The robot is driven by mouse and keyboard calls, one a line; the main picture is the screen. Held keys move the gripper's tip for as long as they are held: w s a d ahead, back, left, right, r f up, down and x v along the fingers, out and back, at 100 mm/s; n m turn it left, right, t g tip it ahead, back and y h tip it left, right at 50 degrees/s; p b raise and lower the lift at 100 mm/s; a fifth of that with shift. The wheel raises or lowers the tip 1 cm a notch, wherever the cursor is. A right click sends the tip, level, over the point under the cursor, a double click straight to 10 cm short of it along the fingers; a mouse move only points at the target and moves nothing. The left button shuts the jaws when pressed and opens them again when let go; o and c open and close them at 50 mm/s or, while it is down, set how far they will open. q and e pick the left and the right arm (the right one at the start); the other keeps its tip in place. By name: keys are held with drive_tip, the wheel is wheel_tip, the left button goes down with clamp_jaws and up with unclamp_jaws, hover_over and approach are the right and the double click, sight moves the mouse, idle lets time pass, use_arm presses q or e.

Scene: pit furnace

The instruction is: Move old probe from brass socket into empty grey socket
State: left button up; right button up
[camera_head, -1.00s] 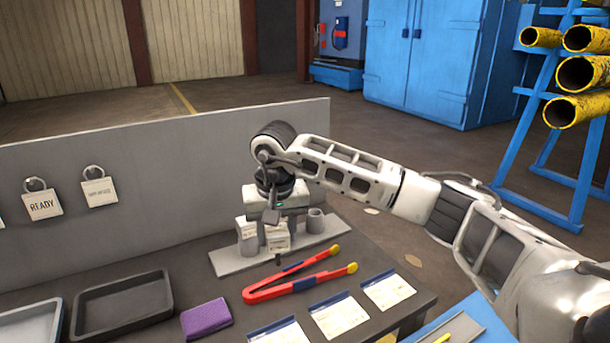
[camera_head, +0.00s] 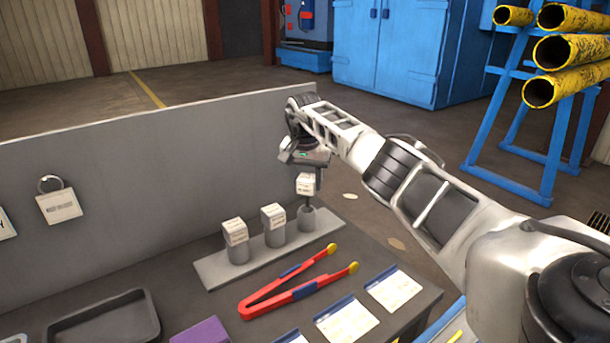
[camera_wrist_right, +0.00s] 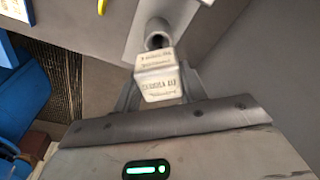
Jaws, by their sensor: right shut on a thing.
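My right gripper (camera_head: 308,182) is shut on a white, box-headed probe (camera_head: 304,184), upright above the right-hand grey socket (camera_head: 307,219) of the rack. The right wrist view shows the probe's printed head (camera_wrist_right: 158,77) between the fingers (camera_wrist_right: 155,95), with the round socket mouth (camera_wrist_right: 157,40) just beyond it. A thin dark stem shows below the head; I cannot tell whether its tip is inside the socket. Two similar white-headed pieces stand in the left socket (camera_head: 238,254) and middle socket (camera_head: 276,238). No socket looks clearly brass. My left gripper is not in view.
Red tongs (camera_head: 290,290) lie in front of the rack base (camera_head: 216,270). Cards (camera_head: 394,288), a purple block (camera_head: 203,331) and a dark tray (camera_head: 105,322) lie nearer. A grey panel (camera_head: 150,165) stands behind the rack.

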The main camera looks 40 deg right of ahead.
sight(307, 207)
wheel_tip(307, 207, down, 3)
drive_tip(key=shift+f+b, duration=0.2)
drive_tip(key=shift+b, duration=0.7)
drive_tip(key=shift+f+b, duration=0.35)
drive_tip(key=shift+f, duration=0.1)
use_arm(q)
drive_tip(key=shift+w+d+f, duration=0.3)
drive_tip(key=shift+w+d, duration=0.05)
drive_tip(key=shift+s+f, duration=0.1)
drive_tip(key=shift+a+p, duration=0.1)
drive_tip(key=shift+p, duration=0.2)
use_arm(e)
drive_tip(key=shift+a, duration=0.1)
use_arm(q)
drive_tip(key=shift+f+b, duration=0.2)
drive_tip(key=shift+b, duration=0.25)
use_arm(e)
drive_tip(key=shift+f, duration=0.6)
drive_tip(key=o, duration=0.8)
